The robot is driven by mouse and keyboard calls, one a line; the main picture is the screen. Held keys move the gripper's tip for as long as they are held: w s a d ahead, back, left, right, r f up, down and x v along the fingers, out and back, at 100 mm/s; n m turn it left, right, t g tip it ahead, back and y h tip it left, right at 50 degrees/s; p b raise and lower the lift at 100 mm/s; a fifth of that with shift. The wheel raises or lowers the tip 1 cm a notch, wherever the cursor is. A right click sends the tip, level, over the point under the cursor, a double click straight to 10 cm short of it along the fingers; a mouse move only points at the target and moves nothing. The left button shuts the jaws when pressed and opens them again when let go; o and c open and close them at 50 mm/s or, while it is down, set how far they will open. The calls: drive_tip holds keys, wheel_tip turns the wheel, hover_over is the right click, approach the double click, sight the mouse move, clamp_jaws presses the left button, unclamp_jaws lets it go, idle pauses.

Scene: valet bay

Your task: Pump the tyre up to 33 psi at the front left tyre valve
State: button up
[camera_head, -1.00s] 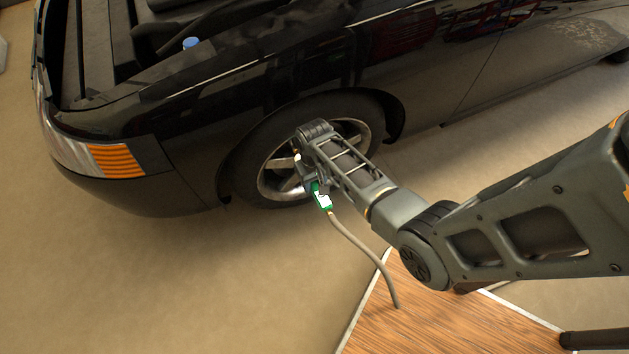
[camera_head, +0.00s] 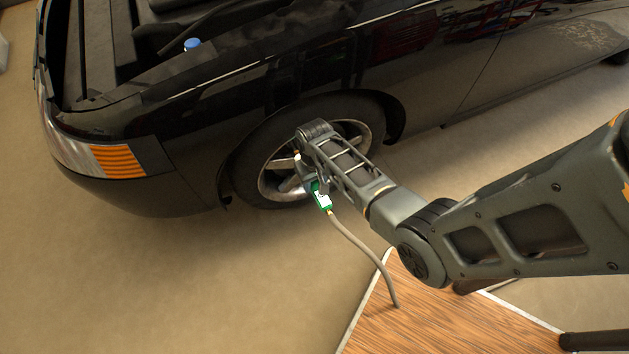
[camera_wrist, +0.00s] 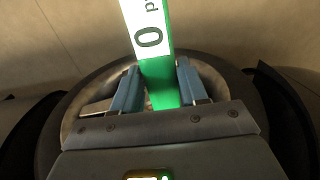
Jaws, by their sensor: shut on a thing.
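The front left tyre (camera_head: 245,172) with its spoked wheel (camera_head: 272,183) is on the black car. My gripper (camera_head: 308,186) is beside the wheel, shut on a green inflator with a white display (camera_head: 323,201). In the wrist view the blue fingers of my gripper (camera_wrist: 156,88) hold the inflator (camera_wrist: 163,93) from both sides. Its display (camera_wrist: 148,30) shows a large 0 and part of "psi" cut off by the frame edge. A grey hose (camera_head: 362,248) runs down from the inflator. The valve is hidden, so I cannot tell whether the inflator touches it.
The black car (camera_head: 190,150) fills the top, its engine bay open with a blue cap (camera_head: 192,44) showing. A wooden surface with a pale edge (camera_head: 430,315) lies at bottom right. The floor (camera_head: 170,280) at left is clear.

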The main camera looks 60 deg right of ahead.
sight(324, 202)
drive_tip(key=shift+w+d+b, duration=0.5)
drive_tip(key=shift+w, duration=0.3)
idle(1.2)
drive_tip(key=shift+w+d+r, duration=0.15)
drive_tip(key=shift+w+r, duration=0.05)
idle(3.4)
drive_tip(key=s+a+p, duration=0.2)
drive_tip(key=s, duration=0.1)
drive_tip(key=s+a+p, duration=0.1)
drive_tip(key=s+p, duration=0.1)
drive_tip(key=shift+s+a, duration=0.1)
drive_tip(key=shift+a, duration=0.15)
drive_tip(key=shift+s+a+f, duration=0.2)
drive_tip(key=shift+s+a, duration=0.15)
drive_tip(key=shift+s, duration=0.15)
